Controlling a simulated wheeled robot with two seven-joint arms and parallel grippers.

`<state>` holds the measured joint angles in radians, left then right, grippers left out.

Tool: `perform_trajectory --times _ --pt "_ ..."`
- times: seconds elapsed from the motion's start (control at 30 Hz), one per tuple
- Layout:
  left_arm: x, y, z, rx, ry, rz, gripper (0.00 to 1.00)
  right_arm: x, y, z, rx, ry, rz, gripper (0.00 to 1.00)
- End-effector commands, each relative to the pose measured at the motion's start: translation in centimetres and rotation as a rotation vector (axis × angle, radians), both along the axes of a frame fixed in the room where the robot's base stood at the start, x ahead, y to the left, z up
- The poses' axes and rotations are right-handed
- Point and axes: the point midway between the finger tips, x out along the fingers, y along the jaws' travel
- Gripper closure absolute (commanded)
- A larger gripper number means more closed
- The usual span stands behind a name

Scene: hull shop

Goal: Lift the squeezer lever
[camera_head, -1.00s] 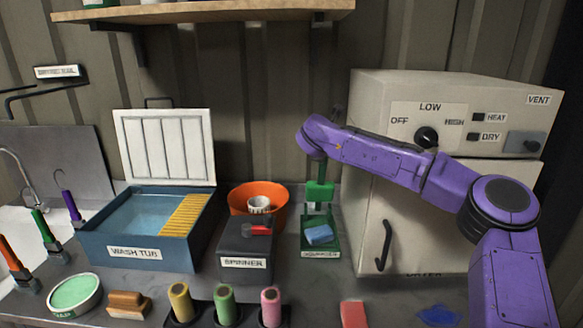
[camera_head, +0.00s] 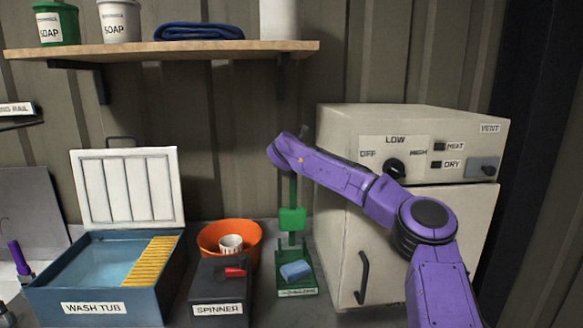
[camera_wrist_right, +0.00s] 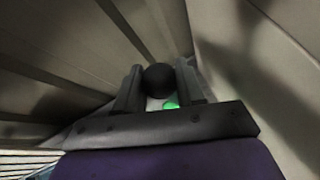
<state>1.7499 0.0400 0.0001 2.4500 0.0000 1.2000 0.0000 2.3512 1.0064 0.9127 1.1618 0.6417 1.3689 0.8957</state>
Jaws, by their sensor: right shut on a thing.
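The green squeezer (camera_head: 306,272) stands on the counter between the spinner and the dryer. A blue sponge-like block (camera_head: 296,270) lies on its base. Its green press block (camera_head: 292,219) sits on the upright post, clear above the blue block. My right gripper (camera_wrist_right: 158,84) is shut on the black ball-shaped knob of the squeezer lever (camera_wrist_right: 158,78), with a finger on each side. In the head view my purple right arm hides most of the lever and the gripper. A bit of green shows below the knob in the wrist view. My left gripper is not in view.
The grey spinner (camera_head: 220,290) with a red handle and an orange bowl (camera_head: 229,240) stand left of the squeezer. The beige dryer (camera_head: 409,230) is close on the right. A wooden shelf (camera_head: 170,50) runs along the wall above.

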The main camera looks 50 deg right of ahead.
Motion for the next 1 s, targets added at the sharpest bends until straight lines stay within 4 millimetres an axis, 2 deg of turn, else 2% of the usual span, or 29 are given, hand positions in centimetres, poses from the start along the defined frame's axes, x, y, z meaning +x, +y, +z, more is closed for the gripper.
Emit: perform_trajectory --times 0.03,0.07,0.1,0.17,0.43,0.53,0.8,1.0 --pt "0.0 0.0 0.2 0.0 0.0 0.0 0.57 0.0 -0.4 1.3 -0.019 -0.021 0.001 1.0" --pt "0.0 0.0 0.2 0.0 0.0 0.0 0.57 0.0 -0.4 1.4 -0.019 -0.021 0.001 1.0" --pt "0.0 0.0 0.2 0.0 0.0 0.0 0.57 0.0 -0.4 1.4 -0.019 -0.023 0.001 0.59" --pt "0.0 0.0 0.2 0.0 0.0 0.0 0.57 0.0 -0.3 1.4 -0.02 -0.022 0.001 0.39" --pt "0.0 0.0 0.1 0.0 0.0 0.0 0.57 0.1 -0.2 0.9 -0.015 -0.015 0.003 0.38" --pt "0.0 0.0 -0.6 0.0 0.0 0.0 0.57 -0.3 0.4 1.0 -0.014 -0.017 0.004 0.38" --pt "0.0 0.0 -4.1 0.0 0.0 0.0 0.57 -3.6 4.5 3.7 -0.015 -0.019 0.004 0.38" --pt "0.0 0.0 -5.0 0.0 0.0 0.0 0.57 -5.2 6.3 5.3 -0.013 -0.015 0.0 0.38"
